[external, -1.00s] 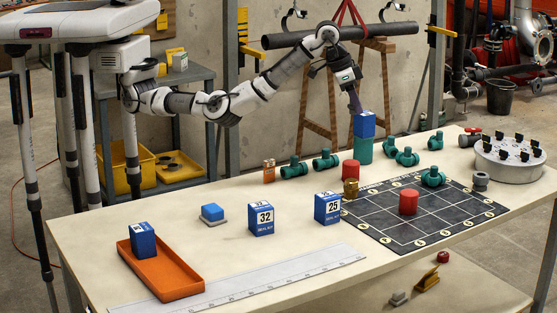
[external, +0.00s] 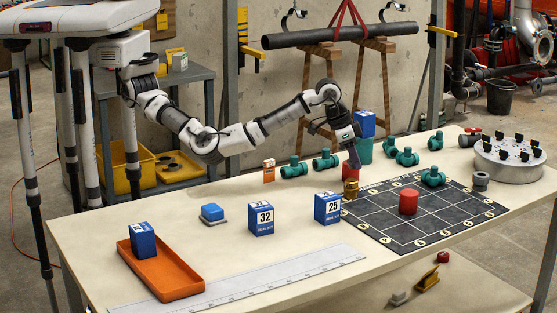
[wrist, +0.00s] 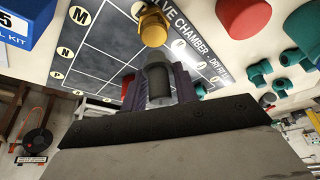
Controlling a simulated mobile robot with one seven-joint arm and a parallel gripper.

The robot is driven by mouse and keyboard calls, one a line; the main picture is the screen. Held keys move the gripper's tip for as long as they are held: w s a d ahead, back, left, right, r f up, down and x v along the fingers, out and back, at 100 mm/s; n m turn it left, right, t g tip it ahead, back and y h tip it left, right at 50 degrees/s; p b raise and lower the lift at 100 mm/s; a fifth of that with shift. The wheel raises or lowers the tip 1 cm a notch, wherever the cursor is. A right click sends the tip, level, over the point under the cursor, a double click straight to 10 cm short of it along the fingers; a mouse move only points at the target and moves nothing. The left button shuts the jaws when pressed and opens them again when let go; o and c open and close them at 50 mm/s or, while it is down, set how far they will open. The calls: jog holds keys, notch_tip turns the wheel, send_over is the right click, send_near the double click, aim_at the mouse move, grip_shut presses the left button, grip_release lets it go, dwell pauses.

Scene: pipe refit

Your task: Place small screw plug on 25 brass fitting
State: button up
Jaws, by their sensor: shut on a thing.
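My gripper (external: 353,165) points down, just above the brass fitting (external: 351,188) at the left corner of the dark grid mat. In the wrist view my gripper (wrist: 160,82) is shut on a small grey screw plug (wrist: 159,88), held between the dark fingertips. The brass fitting (wrist: 154,28) shows straight beyond the plug, nearly in line with it. A small gap seems to show between them, but the exact distance is hard to tell. In the external view the plug is too small or hidden to make out.
A red cylinder (external: 346,172) stands close behind my gripper, partly hidden. A blue box marked 25 (external: 327,208) stands just left of the fitting. Another red cylinder (external: 408,202) is on the mat (external: 385,236).

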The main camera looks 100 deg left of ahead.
jog(key=shift+f, duration=1.65)
jog(key=shift+f, duration=0.2)
jog(key=o, duration=0.9)
jog(key=shift+o, duration=0.2)
jog(key=shift+r, duration=0.15)
jog(key=b+v, duration=0.1)
jog(key=v, duration=1.1)
jog(key=shift+b, duration=0.3)
